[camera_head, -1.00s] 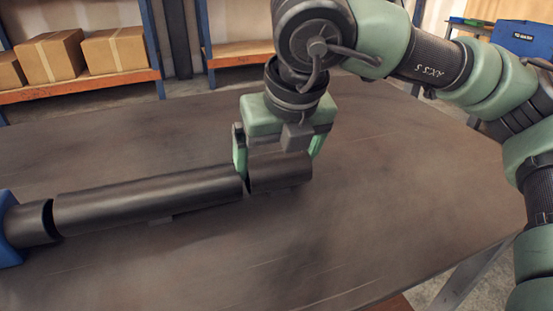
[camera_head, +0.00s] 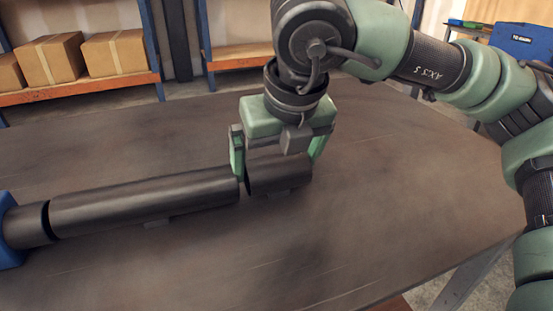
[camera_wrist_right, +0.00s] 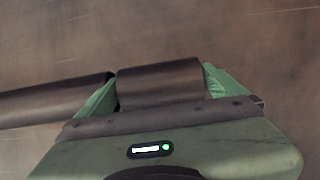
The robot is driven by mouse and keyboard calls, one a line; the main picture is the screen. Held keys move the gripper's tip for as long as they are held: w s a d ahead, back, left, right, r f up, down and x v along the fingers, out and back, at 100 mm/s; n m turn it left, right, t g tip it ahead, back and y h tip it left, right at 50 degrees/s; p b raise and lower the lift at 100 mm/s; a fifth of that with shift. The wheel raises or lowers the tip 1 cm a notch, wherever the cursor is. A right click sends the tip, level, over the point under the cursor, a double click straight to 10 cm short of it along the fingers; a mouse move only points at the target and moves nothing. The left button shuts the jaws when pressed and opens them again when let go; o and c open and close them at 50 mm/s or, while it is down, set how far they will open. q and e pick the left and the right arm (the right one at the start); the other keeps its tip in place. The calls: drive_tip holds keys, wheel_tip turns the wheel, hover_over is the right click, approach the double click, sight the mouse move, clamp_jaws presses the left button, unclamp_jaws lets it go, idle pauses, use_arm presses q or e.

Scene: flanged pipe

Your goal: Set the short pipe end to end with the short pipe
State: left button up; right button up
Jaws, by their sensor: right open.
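A dark short pipe (camera_head: 279,174) lies at the right end of a row of pipes on the table. It also shows in the right wrist view (camera_wrist_right: 160,84). A longer dark pipe (camera_head: 145,202) lies to its left, roughly in line, with a narrow gap between their ends. Another short dark pipe (camera_head: 27,226) is at the far left, close to the long pipe's other end. My right gripper (camera_head: 277,155) is open, pointing down, with one green finger beyond each end of the right short pipe. The left finger is at the gap. My left gripper is out of view.
A blue block (camera_head: 9,245) stands at the far-left pipe's end, cut by the picture edge. The table (camera_head: 400,190) is clear in front and right.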

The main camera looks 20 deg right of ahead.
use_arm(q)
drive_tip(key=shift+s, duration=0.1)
use_arm(e)
drive_tip(key=shift+p+v, duration=0.35)
drive_tip(key=shift+v, duration=0.6)
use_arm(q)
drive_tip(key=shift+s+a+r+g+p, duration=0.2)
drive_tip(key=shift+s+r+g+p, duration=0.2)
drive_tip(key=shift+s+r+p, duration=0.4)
use_arm(e)
drive_tip(key=v, duration=1)
drive_tip(key=shift+r, duration=0.15)
drive_tip(key=shift+a, duration=0.1)
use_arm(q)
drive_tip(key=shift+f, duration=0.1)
